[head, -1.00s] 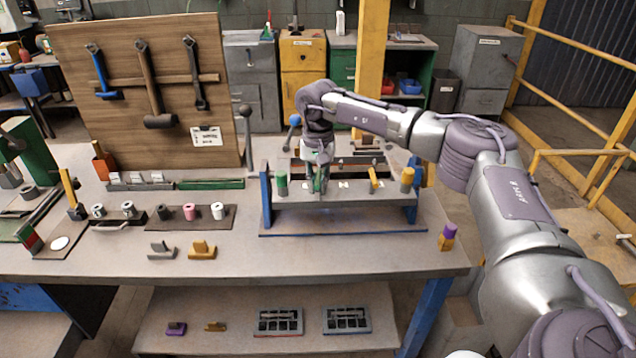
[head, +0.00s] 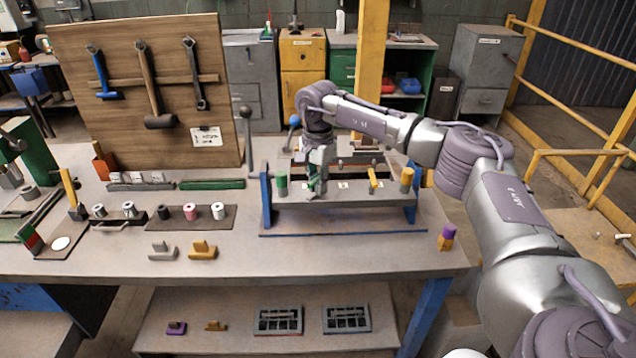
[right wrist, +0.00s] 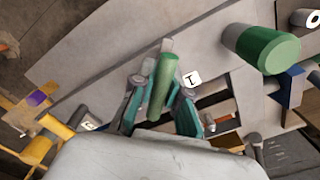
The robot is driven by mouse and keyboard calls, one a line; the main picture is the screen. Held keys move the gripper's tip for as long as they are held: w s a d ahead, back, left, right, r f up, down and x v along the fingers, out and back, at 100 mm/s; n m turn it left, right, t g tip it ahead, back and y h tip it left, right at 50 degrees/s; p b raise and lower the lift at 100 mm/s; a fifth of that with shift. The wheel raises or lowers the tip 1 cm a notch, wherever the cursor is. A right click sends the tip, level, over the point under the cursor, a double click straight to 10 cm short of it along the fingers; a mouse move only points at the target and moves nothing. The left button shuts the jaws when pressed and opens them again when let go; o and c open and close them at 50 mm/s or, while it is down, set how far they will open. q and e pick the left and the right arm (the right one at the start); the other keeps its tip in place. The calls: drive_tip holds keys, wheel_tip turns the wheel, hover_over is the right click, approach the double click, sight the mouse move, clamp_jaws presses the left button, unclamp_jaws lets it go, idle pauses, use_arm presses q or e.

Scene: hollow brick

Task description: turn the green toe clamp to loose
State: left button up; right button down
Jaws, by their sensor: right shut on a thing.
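The green toe clamp (head: 312,187) sits on the grey bar of a blue-ended fixture (head: 350,196), close to the green cylinder (head: 282,183) at the bar's left. In the right wrist view its green lever (right wrist: 163,84) stands between my fingers, beside a small white label. My right gripper (head: 317,184) reaches down from above and is shut on the lever; its fingertips (right wrist: 161,98) lie on either side of it. The clamp's foot is partly hidden by my fingers. My left gripper is not in view.
A yellow clamp (head: 373,180) and yellow cylinder (head: 407,180) stand on the bar's right. Blue end plates flank the bar. A blue-knobbed lever (head: 294,122) rises behind. A tool board (head: 130,90) stands at left.

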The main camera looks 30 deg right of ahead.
sight(318, 177)
drive_tip(key=m, duration=0.5)
drive_tip(key=shift+m, duration=0.4)
drive_tip(key=m, duration=0.5)
drive_tip(key=shift+r+p, duration=0.1)
drive_tip(key=shift+p, duration=0.3)
drive_tip(key=shift+m, duration=0.3)
drive_tip(key=c, duration=1.2)
unclamp_jaws()
drive_tip(key=shift+o, duration=0.2)
wheel_tip(318, 177, up, 12)
